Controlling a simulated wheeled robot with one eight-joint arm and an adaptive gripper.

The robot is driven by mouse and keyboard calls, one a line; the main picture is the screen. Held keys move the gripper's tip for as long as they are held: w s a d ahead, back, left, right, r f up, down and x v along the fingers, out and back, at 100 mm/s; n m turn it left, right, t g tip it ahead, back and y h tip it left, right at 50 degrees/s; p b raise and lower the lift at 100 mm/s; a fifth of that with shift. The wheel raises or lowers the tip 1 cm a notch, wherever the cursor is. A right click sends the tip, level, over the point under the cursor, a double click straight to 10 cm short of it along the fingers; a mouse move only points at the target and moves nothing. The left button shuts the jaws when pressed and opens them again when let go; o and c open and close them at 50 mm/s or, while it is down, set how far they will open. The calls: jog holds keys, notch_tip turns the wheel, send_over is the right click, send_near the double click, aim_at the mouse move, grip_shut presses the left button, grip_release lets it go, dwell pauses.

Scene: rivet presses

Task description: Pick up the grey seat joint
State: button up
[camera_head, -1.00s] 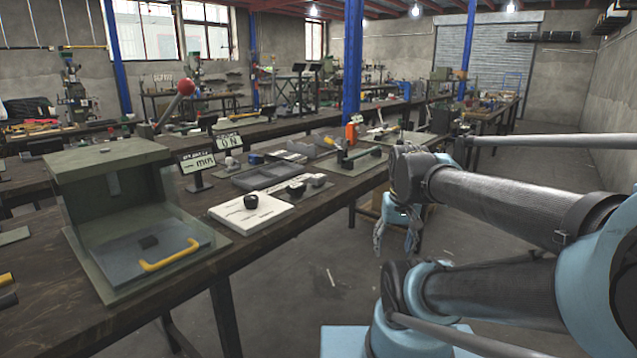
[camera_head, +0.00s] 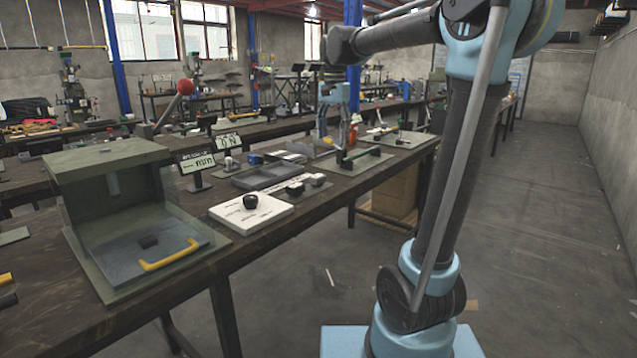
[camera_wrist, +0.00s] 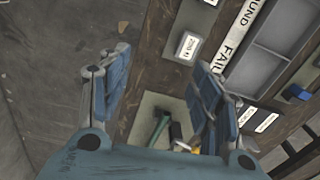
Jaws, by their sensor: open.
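No part is marked clearly enough for me to name it surely as the grey seat joint. Small candidates on the bench (camera_head: 293,222) are a pale block (camera_head: 317,179) and a dark piece (camera_head: 295,188), in front of a grey tray (camera_head: 272,175). My gripper (camera_head: 335,140) is raised over the bench behind them, pointing down, near a mat with a green-handled tool (camera_head: 347,161). In the wrist view my gripper (camera_wrist: 160,65) is open and empty, its blue fingers wide apart. A pale labelled block (camera_wrist: 187,46) shows between the fingers, beyond the tool's mat (camera_wrist: 150,112).
A white board (camera_head: 235,214) with a black knob lies nearer on the bench. A green press housing (camera_head: 110,155) with a yellow handle stands at the left. Small display signs (camera_head: 197,163) stand behind the board. The floor at the right is clear.

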jog(key=w+a+r+m, duration=0.1)
jog(key=w+a+r, duration=0.1)
jog(key=w+a, duration=0.2)
send_over(317, 176)
jog(key=f, duration=1.1)
jog(key=shift+w+d+f, duration=0.15)
jog(key=shift+w+f, duration=0.15)
jog(key=shift+w, duration=0.05)
jog(key=shift+s+f, duration=0.15)
jog(key=shift+f, duration=1.25)
jog(key=shift+s+f, duration=0.1)
jog(key=shift+f, duration=1.3)
jog(key=c, duration=1.1)
